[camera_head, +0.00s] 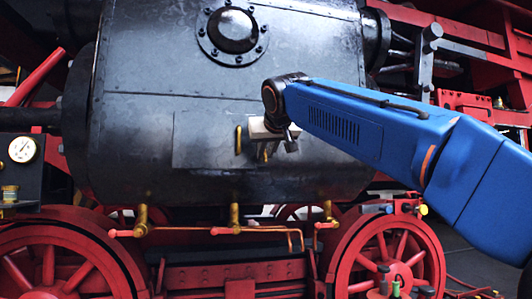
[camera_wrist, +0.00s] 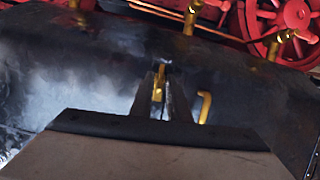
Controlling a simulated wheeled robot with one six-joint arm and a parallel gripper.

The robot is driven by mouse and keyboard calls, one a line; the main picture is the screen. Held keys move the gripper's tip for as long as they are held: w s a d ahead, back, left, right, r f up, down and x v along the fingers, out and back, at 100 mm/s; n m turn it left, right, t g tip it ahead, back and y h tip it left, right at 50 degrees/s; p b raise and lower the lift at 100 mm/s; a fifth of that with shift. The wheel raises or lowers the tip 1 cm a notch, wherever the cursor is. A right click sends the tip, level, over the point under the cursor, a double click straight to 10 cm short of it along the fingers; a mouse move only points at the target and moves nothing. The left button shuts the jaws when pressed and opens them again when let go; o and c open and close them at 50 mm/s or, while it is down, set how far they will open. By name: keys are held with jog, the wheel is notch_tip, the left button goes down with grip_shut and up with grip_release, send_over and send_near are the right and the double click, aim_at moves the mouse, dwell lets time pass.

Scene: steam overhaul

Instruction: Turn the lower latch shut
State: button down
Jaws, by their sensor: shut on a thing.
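A brass latch (camera_head: 264,153) sits low on a flat rectangular panel on the dark boiler-like body in the head view. My gripper (camera_head: 265,145) is in front of the panel, with its fingers at this latch. In the wrist view the brass latch (camera_wrist: 158,88) shows between the fingertips of my gripper (camera_wrist: 162,92), which are shut on it. The fingers hide part of it, so its exact angle is hard to tell. An upright brass handle (camera_head: 239,139) stands just left of my gripper; it shows right of the fingers in the wrist view (camera_wrist: 205,106).
A round bolted flange (camera_head: 232,31) sits above the panel. Brass cocks with red handles (camera_head: 235,218) line up below the body, above red wheels (camera_head: 390,262). A pressure gauge (camera_head: 23,149) is at the left. The panel's left part (camera_head: 200,145) is clear.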

jog(key=n+t+h, duration=0.1)
jog(key=n, duration=0.3)
jog(key=n+t+h, duration=0.2)
jog(key=n, duration=0.2)
jog(key=a+f+n+t+h, duration=0.1)
jog(key=n+h, duration=0.1)
jog(key=n, duration=0.2)
jog(key=shift+s+n+t, duration=0.2)
jog(key=shift+n+t, duration=0.1)
jog(key=shift+t, duration=0.1)
jog(key=shift+f, duration=0.1)
dwell(0.5)
jog(key=c, duration=1.9)
grip_release()
jog(key=s, duration=0.5)
jog(key=s+a, duration=0.1)
jog(key=s, duration=0.5)
jog(key=s+a, duration=0.1)
jog(key=s, duration=0.5)
jog(key=shift+s, duration=0.15)
